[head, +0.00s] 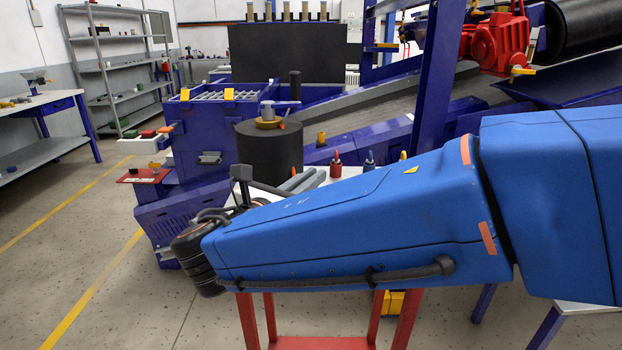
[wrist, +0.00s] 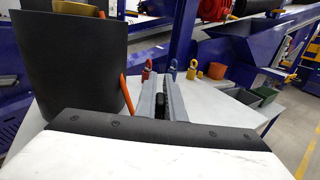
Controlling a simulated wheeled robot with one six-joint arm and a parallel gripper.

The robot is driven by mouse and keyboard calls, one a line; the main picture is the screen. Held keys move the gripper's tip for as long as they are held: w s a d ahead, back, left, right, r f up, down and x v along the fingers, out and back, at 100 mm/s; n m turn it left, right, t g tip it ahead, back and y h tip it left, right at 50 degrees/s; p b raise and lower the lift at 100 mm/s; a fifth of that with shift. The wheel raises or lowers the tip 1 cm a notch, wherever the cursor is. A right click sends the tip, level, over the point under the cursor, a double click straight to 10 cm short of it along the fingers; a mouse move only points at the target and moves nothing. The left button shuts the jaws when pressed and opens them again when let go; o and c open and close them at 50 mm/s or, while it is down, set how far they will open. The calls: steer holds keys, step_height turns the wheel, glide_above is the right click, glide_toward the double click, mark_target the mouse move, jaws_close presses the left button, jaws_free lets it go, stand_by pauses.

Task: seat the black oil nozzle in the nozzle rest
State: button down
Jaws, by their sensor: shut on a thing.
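My gripper (wrist: 168,90) shows in the wrist view as two grey fingers reaching away over a white table top. It is shut on a small black piece, the black oil nozzle (wrist: 167,104), seen low between the fingers and mostly hidden by them. In the head view the grey fingers of my gripper (head: 304,180) show just above my blue arm, over the white table; the nozzle cannot be made out there. I cannot pick out the nozzle rest with certainty in either view.
A large black cylinder (wrist: 68,65) stands close left of the fingers, with an orange strip (wrist: 128,93) beside it. Red (wrist: 146,72), blue (wrist: 172,69) and yellow (wrist: 192,70) small items stand beyond the fingertips.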

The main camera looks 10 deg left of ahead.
steer(key=shift+f, duration=1.25)
steer(key=c, duration=1.8)
jaws_free()
steer(key=shift+o, duration=0.2)
steer(key=shift+s, duration=0.1)
steer(key=v, duration=1.7)
steer(key=shift+s+a, duration=0.15)
